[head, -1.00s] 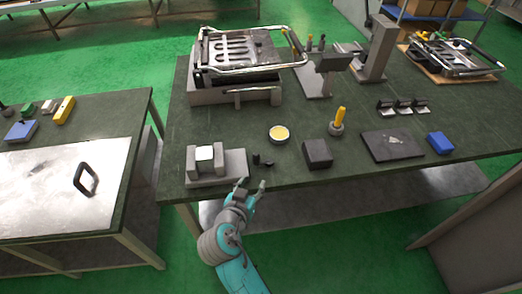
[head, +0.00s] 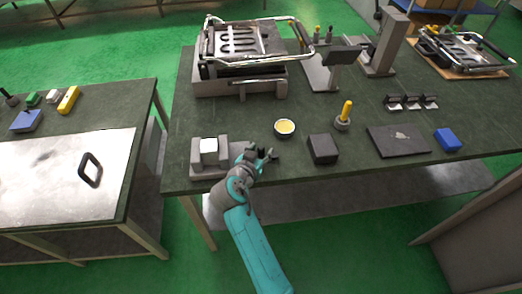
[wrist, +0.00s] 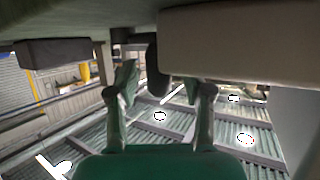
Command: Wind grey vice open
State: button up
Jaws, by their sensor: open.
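The grey vice (head: 222,168) stands at the front left of the green bench, with a white block (head: 209,146) between its jaws. My gripper (head: 263,154) is just right of the vice, low over the bench, fingers open. In the wrist view my open fingers (wrist: 162,92) show with a gap between them. A dark rounded part (wrist: 152,68), seemingly the vice's handle, sits beyond that gap beside the pale vice body (wrist: 240,45). I cannot tell whether the fingers touch it. In the head view my gripper hides most of the handle.
A black block (head: 323,149) stands right of my gripper, and a round tin with yellow contents (head: 285,128) lies behind it. A yellow-handled tool (head: 345,114) and a dark plate (head: 398,141) are further right. A large metal appliance (head: 240,70) stands at the back.

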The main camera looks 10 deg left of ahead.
jog(key=shift+w+d+f, duration=0.15)
jog(key=shift+w, duration=0.2)
jog(key=shift+c, duration=0.3)
grip_shut()
jog(key=shift+s, duration=0.15)
